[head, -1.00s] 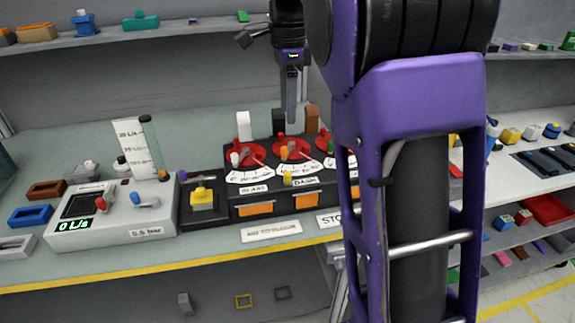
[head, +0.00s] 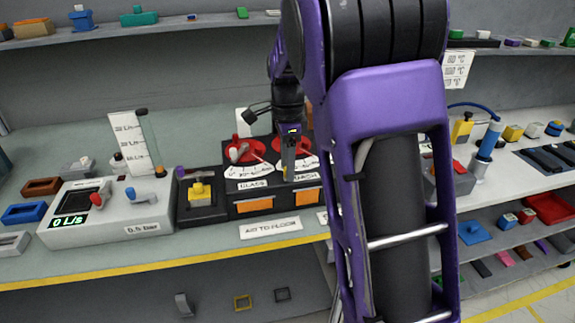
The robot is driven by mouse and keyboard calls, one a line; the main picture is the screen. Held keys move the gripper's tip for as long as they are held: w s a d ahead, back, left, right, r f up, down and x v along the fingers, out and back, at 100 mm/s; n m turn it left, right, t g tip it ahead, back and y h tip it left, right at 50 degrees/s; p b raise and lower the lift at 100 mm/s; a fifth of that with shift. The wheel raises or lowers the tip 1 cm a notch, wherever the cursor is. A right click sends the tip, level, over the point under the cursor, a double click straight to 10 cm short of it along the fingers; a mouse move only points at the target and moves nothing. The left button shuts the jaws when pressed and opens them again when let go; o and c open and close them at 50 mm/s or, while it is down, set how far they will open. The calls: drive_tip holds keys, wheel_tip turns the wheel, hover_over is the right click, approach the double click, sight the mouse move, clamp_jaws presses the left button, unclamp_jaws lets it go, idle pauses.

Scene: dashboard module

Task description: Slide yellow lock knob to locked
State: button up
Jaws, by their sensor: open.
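The black dashboard module (head: 279,210) stands on the bench, with red dials (head: 246,151) above white scales and orange panels along its front. A small yellow knob (head: 285,176) shows beside the lower end of my gripper, near the gap between the left and middle dials; most of it is hidden. My gripper (head: 289,172) points down at the middle dial's scale and is open. From this view I cannot tell whether it touches the knob. My purple arm hides the module's right side.
Left of the module, a yellow block (head: 200,192) sits on a black base. Further left is a grey flow unit (head: 108,212) with a red and a blue lever and a tall scale. A white label (head: 270,228) lies in front. Shelves run behind and at right.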

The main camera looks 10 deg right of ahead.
clamp_jaws()
idle(0.3)
idle(1.2)
